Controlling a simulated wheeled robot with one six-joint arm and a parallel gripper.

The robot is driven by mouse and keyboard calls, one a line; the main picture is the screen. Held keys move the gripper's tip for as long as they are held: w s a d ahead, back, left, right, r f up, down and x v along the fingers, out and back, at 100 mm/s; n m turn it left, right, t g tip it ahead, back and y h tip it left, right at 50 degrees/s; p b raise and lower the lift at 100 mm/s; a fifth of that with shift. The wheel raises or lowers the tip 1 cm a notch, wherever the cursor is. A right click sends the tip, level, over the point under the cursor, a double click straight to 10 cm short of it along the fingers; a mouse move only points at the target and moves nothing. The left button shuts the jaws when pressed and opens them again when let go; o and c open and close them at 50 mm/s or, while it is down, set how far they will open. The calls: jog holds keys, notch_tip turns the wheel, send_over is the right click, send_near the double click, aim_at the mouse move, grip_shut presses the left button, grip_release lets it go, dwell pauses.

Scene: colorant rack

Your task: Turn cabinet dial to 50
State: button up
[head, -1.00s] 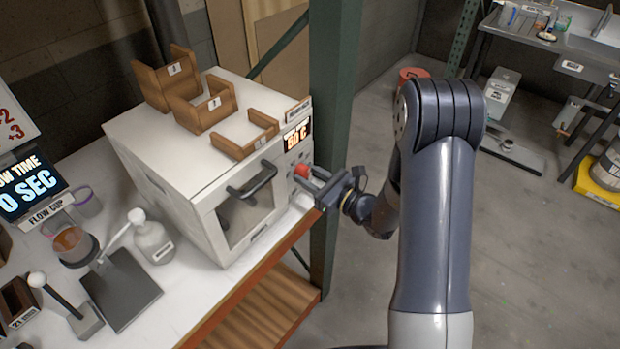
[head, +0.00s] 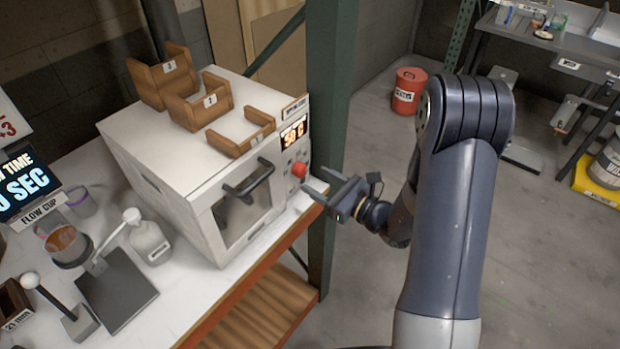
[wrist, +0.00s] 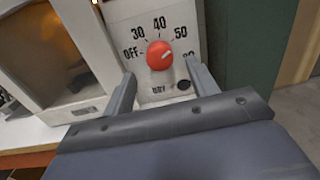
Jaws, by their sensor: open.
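The white cabinet (head: 175,170) stands on the bench with its red dial (head: 299,170) on the right side of its front. In the wrist view the red dial (wrist: 159,55) sits among the marks OFF, 30, 40, 50 and a partly hidden one. Its white pointer line slants up and right, roughly toward 50. The lit display (head: 294,133) above seems to read 50 C. My gripper (head: 318,187) is open and empty, just off the panel, apart from the dial. Its two fingers also show in the wrist view (wrist: 159,78), below and either side of the dial.
A dark door handle (head: 248,182) juts out left of the dial. Wooden holders (head: 205,98) sit on top of the cabinet.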

aim_at(304, 173)
jog(key=b+v, duration=0.1)
jog(key=v, duration=0.5)
jog(key=shift+s+d, duration=0.15)
jog(key=shift+d, duration=0.1)
jog(key=p+x, duration=0.2)
jog(key=x, duration=0.8)
jog(key=shift+w+a+p, duration=0.2)
jog(key=shift+a+p, duration=0.15)
jog(key=shift+p, duration=0.05)
